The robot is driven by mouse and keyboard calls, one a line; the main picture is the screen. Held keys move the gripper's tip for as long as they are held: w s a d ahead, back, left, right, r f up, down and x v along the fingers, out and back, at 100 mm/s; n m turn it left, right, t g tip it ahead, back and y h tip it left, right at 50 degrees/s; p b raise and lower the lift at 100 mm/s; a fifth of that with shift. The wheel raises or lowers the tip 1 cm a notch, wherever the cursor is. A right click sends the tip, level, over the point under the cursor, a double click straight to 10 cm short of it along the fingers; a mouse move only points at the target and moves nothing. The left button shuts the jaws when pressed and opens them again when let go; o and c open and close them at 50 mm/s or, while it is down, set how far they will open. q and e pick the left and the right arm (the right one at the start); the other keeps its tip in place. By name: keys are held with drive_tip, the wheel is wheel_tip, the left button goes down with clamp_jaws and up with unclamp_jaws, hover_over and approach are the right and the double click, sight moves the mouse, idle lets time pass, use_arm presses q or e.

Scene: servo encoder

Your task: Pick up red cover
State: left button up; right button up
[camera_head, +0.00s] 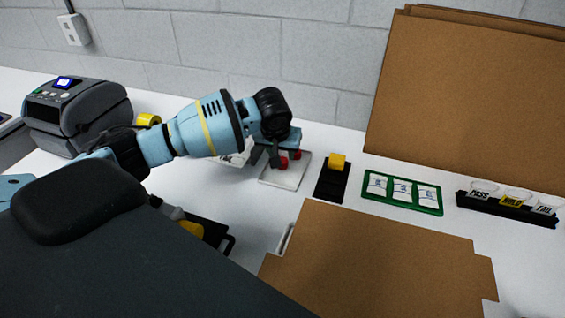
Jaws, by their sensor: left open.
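Two small red pieces show low at my left gripper's fingers, over a white tray (290,178) near the middle of the table. The nearer red piece, likely the red cover (283,163), is small and partly hidden. My left gripper (277,156) is open and points down over the tray's back edge, close to the red pieces. I cannot tell whether a finger touches the red. My right gripper is not in view.
A black holder with a yellow block (337,161), a green tray of cards (402,192) and a black rack of labelled cups (508,206) stand to the right. A flat cardboard sheet (375,260) lies in front. A grey label printer (76,115) stands at left.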

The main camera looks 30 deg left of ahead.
use_arm(q)
drive_tip(key=x, duration=0.4)
drive_tip(key=shift+s+f, duration=0.15)
drive_tip(key=shift+f, duration=0.05)
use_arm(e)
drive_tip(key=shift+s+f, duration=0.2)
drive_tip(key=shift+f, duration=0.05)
use_arm(q)
drive_tip(key=shift+c, duration=0.2)
drive_tip(key=c, duration=0.7)
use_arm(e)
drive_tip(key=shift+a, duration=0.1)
use_arm(q)
drive_tip(key=shift+r, duration=0.1)
